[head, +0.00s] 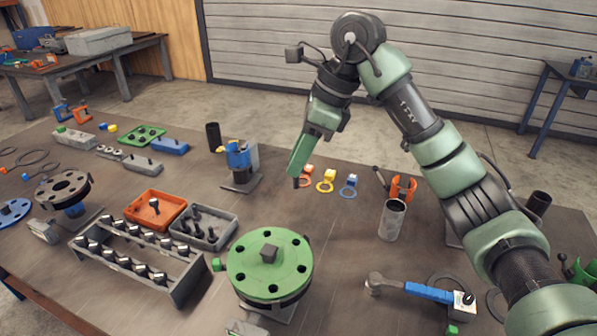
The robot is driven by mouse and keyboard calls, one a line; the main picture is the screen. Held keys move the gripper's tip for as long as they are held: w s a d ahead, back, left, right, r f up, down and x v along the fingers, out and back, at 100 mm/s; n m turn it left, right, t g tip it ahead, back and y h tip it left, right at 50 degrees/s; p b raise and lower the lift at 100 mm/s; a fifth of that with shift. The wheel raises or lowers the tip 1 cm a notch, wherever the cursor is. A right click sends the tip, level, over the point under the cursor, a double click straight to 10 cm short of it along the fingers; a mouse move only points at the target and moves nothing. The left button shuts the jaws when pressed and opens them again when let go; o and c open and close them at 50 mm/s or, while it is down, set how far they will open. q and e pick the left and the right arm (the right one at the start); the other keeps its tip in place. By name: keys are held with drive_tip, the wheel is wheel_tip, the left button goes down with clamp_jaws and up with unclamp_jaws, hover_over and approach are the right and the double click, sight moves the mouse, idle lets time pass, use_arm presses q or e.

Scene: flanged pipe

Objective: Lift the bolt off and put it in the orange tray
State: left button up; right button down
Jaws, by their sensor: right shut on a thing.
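My right gripper (299,172) is in the air over the middle of the table, fingers pointing down. It is shut on a small dark thing, probably the bolt, which is mostly hidden by the fingers. The orange tray (176,224) is on the table to the left, with one dark bolt (154,206) in it. The green round flange (245,266) stands front centre, with a ring of holes and a grey block on top. My left gripper is not in view.
A grey tray (226,237) with several bolts adjoins the orange tray. A rack (183,293) of bolts stands in front. A blue-topped stand (239,181), a metal cylinder (391,221) and a blue-handled tool (425,291) surround the open table middle.

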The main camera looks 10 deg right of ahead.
drive_tip(key=shift+r, duration=0.15)
drive_tip(key=shift+r+p, duration=1.9)
drive_tip(key=shift+r, duration=0.55)
